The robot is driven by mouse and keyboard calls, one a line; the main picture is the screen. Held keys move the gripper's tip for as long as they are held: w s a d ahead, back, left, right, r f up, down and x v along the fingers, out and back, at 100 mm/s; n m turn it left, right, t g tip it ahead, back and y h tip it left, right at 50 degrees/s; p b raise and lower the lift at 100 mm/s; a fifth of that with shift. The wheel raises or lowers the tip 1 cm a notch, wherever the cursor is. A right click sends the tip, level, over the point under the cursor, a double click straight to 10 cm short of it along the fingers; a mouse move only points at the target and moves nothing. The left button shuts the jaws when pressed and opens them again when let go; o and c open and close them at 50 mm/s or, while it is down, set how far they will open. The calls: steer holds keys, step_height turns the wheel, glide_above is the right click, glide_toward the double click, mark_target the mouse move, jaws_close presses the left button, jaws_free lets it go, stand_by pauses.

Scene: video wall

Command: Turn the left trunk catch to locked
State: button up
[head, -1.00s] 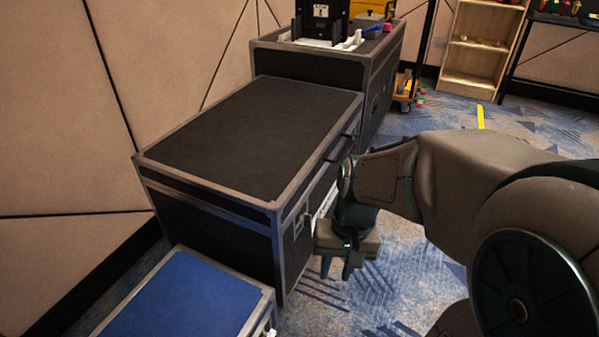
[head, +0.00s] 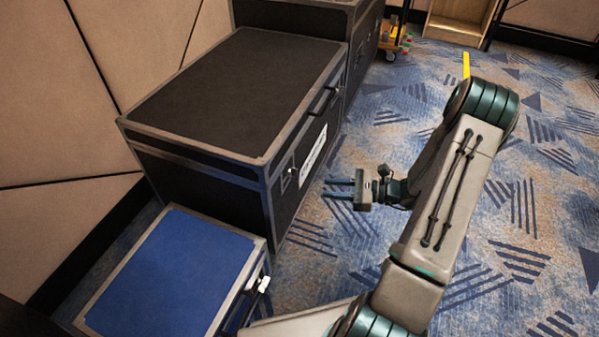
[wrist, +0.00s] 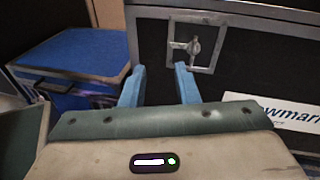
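The black trunk (head: 235,95) with metal edging stands against the wall. Its left catch (head: 291,171) is on the front face, near the left end. In the wrist view the catch (wrist: 194,46) is a small metal turn piece in a square metal frame. The turn piece looks roughly upright; I cannot tell whether it is locked. My gripper (head: 327,188) is in front of the trunk, fingers pointing at its front face and apart from it. In the wrist view the two blue fingers of my gripper (wrist: 160,68) are open and empty, below and left of the catch.
A blue-topped case (head: 175,280) stands left of the trunk, with a white-ended handle (head: 262,285). A white label (head: 313,155) and a black handle (head: 324,101) are on the trunk's front. Another black case (head: 362,50) stands beyond. Patterned carpet (head: 520,190) in front is clear.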

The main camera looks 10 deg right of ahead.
mark_target(293, 174)
steer(key=w+d+f+m+t, duration=0.1)
steer(key=d+f+m+t, duration=0.2)
steer(key=d+t, duration=0.1)
steer(key=b+x, duration=0.4)
steer(key=x, duration=1)
steer(key=shift+w+f+m+h, duration=0.15)
steer(key=shift+f+m+h, duration=0.05)
steer(key=shift+m+h, duration=0.1)
jaws_close()
